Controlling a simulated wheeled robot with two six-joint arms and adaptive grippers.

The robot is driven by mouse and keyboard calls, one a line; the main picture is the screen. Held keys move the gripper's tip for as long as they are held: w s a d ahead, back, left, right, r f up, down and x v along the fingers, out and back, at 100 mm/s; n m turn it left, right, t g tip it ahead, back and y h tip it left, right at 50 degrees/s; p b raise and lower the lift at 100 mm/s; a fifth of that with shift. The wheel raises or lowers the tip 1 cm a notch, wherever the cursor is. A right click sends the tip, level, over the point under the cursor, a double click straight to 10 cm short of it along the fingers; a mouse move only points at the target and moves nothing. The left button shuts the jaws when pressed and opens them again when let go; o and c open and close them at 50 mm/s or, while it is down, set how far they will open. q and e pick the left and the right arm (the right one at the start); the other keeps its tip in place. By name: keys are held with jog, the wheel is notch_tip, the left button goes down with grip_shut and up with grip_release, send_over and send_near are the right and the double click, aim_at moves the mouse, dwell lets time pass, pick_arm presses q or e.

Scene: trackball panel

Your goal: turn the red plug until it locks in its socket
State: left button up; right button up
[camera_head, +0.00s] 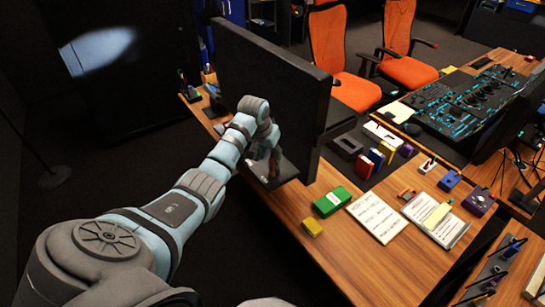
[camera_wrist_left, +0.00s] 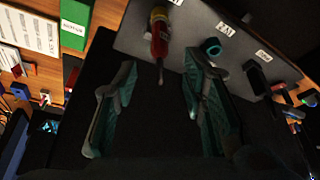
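The red plug (camera_wrist_left: 160,38) shows in the left wrist view, at the grey panel (camera_wrist_left: 190,15), with a yellow part on top and a thin tip pointing toward me. My left gripper (camera_wrist_left: 160,95) is open, its two fingers apart on either side of the line to the plug, with nothing between them. The plug looks to be a little beyond the fingertips. In the head view the left gripper (camera_head: 262,158) is over the panel (camera_head: 284,174) beside the monitor, and the plug is hard to make out there. The right gripper is out of view.
On the panel, a teal ring socket (camera_wrist_left: 211,47) and a black knob (camera_wrist_left: 257,78) sit right of the plug, with white labels. A large black monitor (camera_head: 270,85) stands close behind my left arm. A green box (camera_head: 331,202) and papers (camera_head: 378,217) lie on the desk to the right.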

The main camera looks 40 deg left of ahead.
aim_at(273, 157)
pick_arm(q)
jog(key=b+x, duration=0.2)
jog(key=x, duration=0.4)
jog(key=shift+w+f, duration=0.1)
jog(key=shift+f, duration=0.2)
jog(key=shift+r, duration=0.1)
grip_shut()
jog(key=shift+m+h, duration=0.3)
jog(key=shift+m, duration=0.3)
jog(key=shift+d+m+h+b, duration=0.15)
jog(key=shift+m+h+b, duration=0.35)
jog(key=shift+m, duration=0.5)
jog(key=m+b, duration=0.1)
jog(key=m+h+b, duration=0.1)
jog(key=m+b, duration=0.1)
jog(key=shift+d+m, duration=0.25)
jog(key=shift+m, duration=0.05)
jog(key=m+h+b, duration=0.1)
jog(key=m+b, duration=0.1)
jog(key=b, duration=0.2)
jog(key=shift+d+m+g+b, duration=0.15)
jog(key=shift+m+g+b, duration=0.2)
jog(key=shift+m+g, duration=0.05)
jog(key=shift+s+d+m+h+b, duration=0.15)
jog(key=shift+m+b, duration=0.3)
jog(key=shift+b, duration=0.75)
jog(key=shift+s+a+m+h+b, duration=0.1)
jog(key=shift+m+h+b, duration=0.25)
jog(key=shift+b, duration=0.8)
